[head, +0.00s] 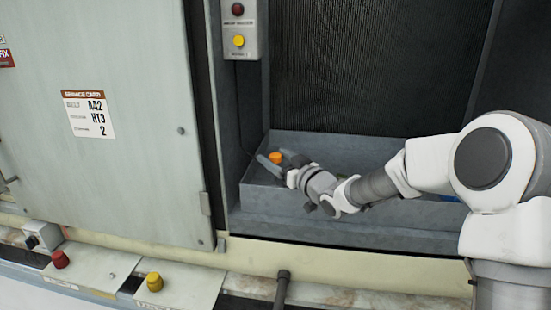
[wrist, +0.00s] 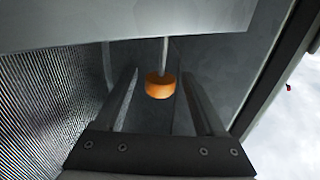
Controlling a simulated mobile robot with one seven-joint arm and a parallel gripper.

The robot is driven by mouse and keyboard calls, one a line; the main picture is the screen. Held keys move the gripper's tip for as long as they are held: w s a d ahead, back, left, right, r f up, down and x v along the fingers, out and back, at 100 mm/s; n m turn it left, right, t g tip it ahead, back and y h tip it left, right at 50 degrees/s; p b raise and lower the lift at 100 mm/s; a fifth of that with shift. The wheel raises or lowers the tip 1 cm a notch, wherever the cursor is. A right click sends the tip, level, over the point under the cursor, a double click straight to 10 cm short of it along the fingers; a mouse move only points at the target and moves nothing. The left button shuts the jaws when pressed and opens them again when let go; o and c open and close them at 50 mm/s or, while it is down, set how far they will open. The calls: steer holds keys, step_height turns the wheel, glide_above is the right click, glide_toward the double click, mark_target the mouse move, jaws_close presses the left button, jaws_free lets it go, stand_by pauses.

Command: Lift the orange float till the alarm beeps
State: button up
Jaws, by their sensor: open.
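The orange float (head: 275,158) is a small orange cylinder at the left end of the grey basin in the head view. In the wrist view the orange float (wrist: 159,86) hangs on a thin pale rod (wrist: 165,53). My gripper (head: 271,160) reaches into the basin from the right. In the wrist view my gripper (wrist: 158,80) is open, with one finger on each side of the float. Gaps show between the float and both fingers, so neither appears to touch it. The float's depth relative to the fingertips is hard to tell.
The grey basin's front wall (head: 330,213) runs below my arm. An alarm box (head: 239,30) with a dark red lamp and a yellow button hangs above left. An open panel door (head: 110,150) stands left. Red (head: 60,259) and yellow (head: 154,282) knobs sit on the ledge.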

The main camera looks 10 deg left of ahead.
jaws_close()
stand_by(0.4)
stand_by(1.1)
